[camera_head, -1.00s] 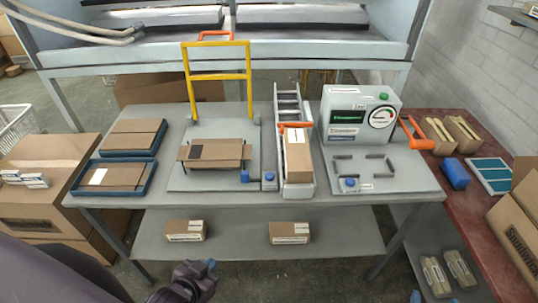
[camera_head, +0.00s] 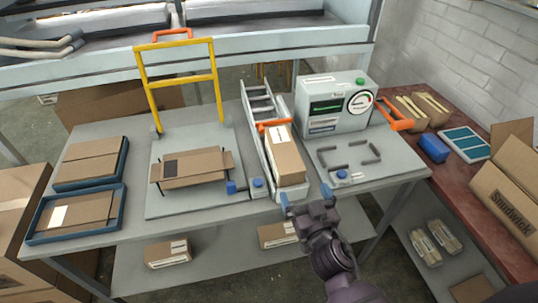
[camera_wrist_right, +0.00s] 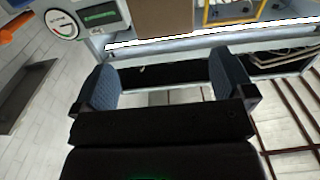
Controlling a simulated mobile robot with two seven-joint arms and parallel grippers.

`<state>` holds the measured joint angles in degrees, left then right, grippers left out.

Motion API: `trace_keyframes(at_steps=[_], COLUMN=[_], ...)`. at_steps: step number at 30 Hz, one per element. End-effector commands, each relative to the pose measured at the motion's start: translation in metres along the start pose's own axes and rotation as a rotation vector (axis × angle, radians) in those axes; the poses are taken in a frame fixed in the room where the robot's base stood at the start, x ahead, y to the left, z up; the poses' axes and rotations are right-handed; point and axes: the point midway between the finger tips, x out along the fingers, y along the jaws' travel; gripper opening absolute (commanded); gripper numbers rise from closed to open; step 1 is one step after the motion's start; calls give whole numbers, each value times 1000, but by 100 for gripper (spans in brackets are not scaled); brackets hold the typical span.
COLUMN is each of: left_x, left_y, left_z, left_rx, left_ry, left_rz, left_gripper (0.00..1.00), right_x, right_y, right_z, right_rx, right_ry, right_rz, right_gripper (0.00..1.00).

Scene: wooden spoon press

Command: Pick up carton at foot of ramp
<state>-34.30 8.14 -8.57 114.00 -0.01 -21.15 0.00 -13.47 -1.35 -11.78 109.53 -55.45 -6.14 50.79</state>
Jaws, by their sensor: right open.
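The brown carton (camera_head: 287,160) lies lengthwise at the near foot of the metal roller ramp (camera_head: 258,108), with an orange bar (camera_head: 274,124) across its far end. My right gripper (camera_head: 306,193) is open and empty at the table's front edge, just nearer than the carton and slightly right of it. In the right wrist view its blue finger pads (camera_wrist_right: 163,85) stand apart with nothing between them. The carton cannot be made out in that view. My left gripper is not in view.
A grey machine with a dial (camera_head: 338,103) and a plate with raised corner brackets (camera_head: 349,153) stand right of the ramp. A yellow frame (camera_head: 182,82) and an open flat carton (camera_head: 190,167) are left. Blue trays (camera_head: 122,205) lie farther left. Cartons sit on the lower shelf.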

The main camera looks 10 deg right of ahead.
Motion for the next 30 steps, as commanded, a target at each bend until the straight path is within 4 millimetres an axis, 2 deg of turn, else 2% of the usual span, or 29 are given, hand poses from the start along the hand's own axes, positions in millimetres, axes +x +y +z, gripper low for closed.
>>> trace_keyframes(at_steps=[12,20,30], left_x=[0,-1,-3], left_y=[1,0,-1], left_z=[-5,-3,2], left_rx=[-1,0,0], left_ry=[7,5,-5], left_rz=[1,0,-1], left_gripper=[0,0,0], right_x=[48,61,101], right_y=[-1,-2,-7], right_z=[0,0,2], right_rx=[9,10,10], right_ry=[1,0,1], right_rz=[-1,0,-1], right_gripper=[100,100,100])
